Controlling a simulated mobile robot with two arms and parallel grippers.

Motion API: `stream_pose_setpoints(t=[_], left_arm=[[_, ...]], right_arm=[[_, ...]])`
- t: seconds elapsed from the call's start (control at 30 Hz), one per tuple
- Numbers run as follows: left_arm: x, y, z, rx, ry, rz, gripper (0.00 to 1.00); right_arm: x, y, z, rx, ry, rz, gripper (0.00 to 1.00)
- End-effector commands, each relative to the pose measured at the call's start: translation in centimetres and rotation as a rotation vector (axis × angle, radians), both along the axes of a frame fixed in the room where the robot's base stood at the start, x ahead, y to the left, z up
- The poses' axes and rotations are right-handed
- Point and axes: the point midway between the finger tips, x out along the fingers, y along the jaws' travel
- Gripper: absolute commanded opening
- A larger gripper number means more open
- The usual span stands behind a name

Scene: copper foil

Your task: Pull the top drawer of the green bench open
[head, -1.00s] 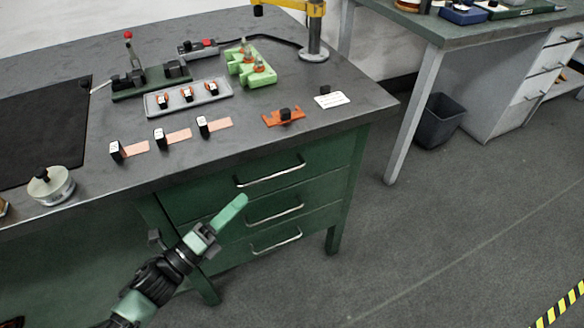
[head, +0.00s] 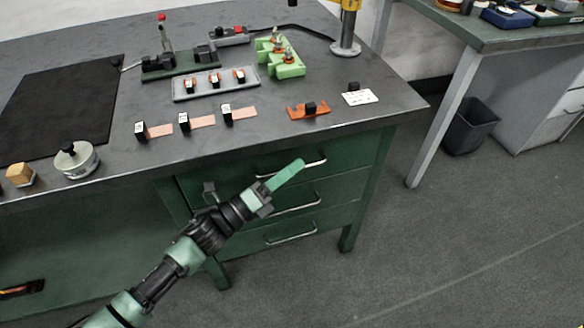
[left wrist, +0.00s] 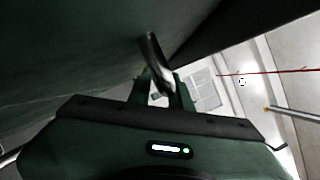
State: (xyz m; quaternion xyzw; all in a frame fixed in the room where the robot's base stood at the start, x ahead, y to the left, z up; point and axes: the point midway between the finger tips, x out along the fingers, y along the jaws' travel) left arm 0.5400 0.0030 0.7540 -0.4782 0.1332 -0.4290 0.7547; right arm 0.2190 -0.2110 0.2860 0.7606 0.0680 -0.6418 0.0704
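The green bench has a stack of drawers at its right end. The top drawer (head: 352,157) is closed, flush with the front. Its silver bar handle (head: 316,162) is partly hidden by my left gripper. My left gripper (head: 290,171), with pale green fingers, reaches in from the lower left and overlaps this handle. In the left wrist view, the two dark fingers (left wrist: 162,94) stand apart, with the metal handle (left wrist: 152,55) running down toward the gap between them. I cannot tell whether they touch it. My right gripper is not in view.
Lower drawers with handles (head: 291,234) sit beneath. On the bench top are an orange bracket (head: 295,112), a white card (head: 360,97), a grey tray (head: 186,96) and green blocks (head: 289,71). A bin (head: 470,126) stands right. The floor before the drawers is clear.

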Motion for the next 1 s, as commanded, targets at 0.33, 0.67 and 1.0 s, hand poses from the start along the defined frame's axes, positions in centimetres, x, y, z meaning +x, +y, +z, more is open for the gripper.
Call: stream_pose_setpoints(t=[0.33, 0.67, 1.0], left_arm=[[0.1, -0.18, 0.05, -0.001, -0.001, -0.001, 0.0], [0.11, -0.15, 0.03, 0.0, 0.0, 0.0, 0.0], [0.1, -0.14, 0.02, -0.001, 0.001, 0.0, 0.0]], right_arm=[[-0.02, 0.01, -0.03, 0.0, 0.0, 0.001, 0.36], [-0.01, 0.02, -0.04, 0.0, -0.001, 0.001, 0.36], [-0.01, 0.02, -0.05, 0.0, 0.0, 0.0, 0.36]])
